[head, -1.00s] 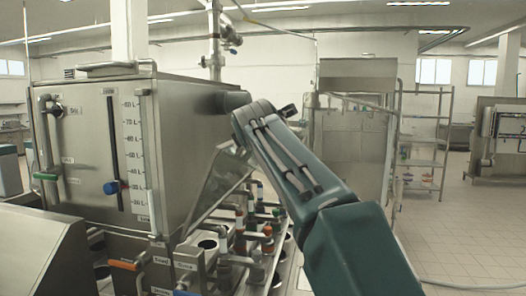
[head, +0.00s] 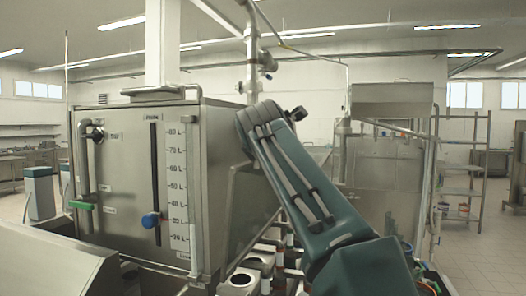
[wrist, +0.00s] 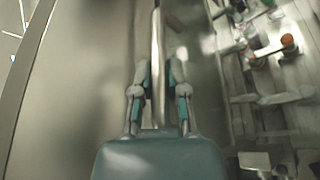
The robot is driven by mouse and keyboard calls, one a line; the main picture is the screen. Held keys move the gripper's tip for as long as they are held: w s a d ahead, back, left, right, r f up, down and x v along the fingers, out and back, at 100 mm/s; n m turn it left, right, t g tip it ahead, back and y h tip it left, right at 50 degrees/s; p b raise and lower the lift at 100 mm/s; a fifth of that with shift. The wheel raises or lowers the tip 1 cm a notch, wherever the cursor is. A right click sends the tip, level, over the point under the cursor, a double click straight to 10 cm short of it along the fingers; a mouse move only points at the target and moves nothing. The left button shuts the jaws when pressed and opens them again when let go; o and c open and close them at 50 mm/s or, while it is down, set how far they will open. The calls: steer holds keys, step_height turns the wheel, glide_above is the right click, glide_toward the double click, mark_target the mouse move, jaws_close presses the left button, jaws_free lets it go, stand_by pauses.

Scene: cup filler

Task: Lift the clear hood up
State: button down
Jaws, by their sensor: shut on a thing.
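In the wrist view my gripper (wrist: 157,75) has its two fingers closed around a long metal bar (wrist: 158,40), the handle of the clear hood. A smooth grey, see-through-looking pane (wrist: 203,85) runs beside the bar, with its edge to the right. In the head view my arm reaches to the right side of the large steel tank. My fingers and most of the hood are hidden behind the arm there.
The steel tank (head: 133,180) with a litre scale stands at left. Cup holders (head: 238,281) are below the arm. Bottles with orange caps (wrist: 289,43) show right in the wrist view. A steel cabinet (head: 385,180) and shelves (head: 462,170) stand behind.

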steer(key=shift+f, duration=0.1)
steer(key=c, duration=0.6)
jaws_free()
steer(key=shift+c, duration=0.2)
steer(key=shift+a, duration=0.1)
steer(key=shift+s+r, duration=0.2)
steer(key=shift+s, duration=0.1)
steer(key=v, duration=1.1)
steer(key=shift+f, duration=0.15)
steer(key=shift+s+a, duration=0.1)
